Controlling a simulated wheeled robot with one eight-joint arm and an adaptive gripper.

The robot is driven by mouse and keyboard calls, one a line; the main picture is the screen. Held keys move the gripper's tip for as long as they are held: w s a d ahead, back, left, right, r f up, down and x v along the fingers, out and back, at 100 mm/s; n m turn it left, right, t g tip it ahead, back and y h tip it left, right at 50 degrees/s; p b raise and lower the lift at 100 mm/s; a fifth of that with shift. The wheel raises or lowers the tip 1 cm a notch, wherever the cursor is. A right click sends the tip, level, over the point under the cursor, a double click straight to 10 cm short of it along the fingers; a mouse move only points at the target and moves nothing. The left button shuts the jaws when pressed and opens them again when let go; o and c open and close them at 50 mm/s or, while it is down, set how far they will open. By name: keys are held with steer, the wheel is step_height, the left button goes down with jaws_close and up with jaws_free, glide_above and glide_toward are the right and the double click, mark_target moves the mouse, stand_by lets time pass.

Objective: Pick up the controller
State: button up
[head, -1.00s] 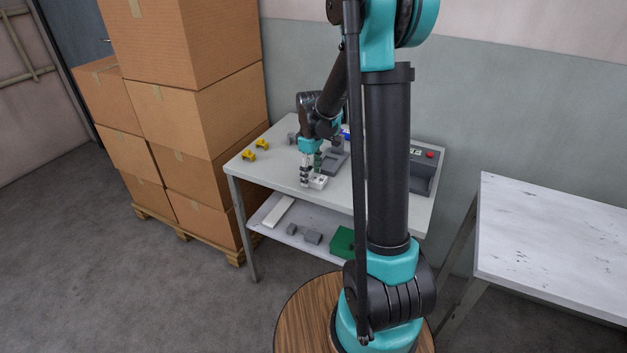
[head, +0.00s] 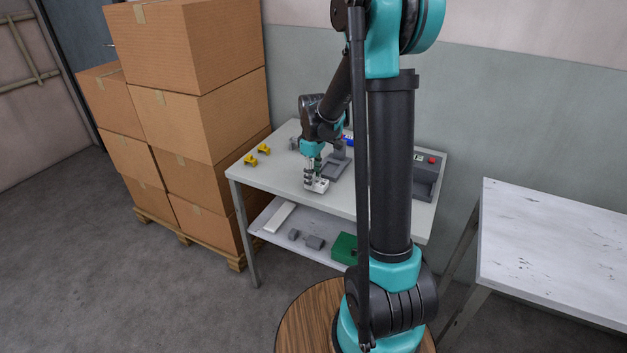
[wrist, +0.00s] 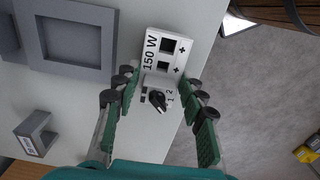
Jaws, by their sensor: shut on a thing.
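The controller is a small white block with a "150 W" mark, two dark square sockets and a black knob. The finger contact itself is partly hidden.
Two yellow parts (head: 257,154) sit on the table's left. A grey box with a red button (head: 424,178) stands on the right. Stacked cartons (head: 195,110) stand left of the table.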

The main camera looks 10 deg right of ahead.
step_height(320, 180, up, 19)
steer(key=shift+r, duration=0.15)
stand_by(0.7)
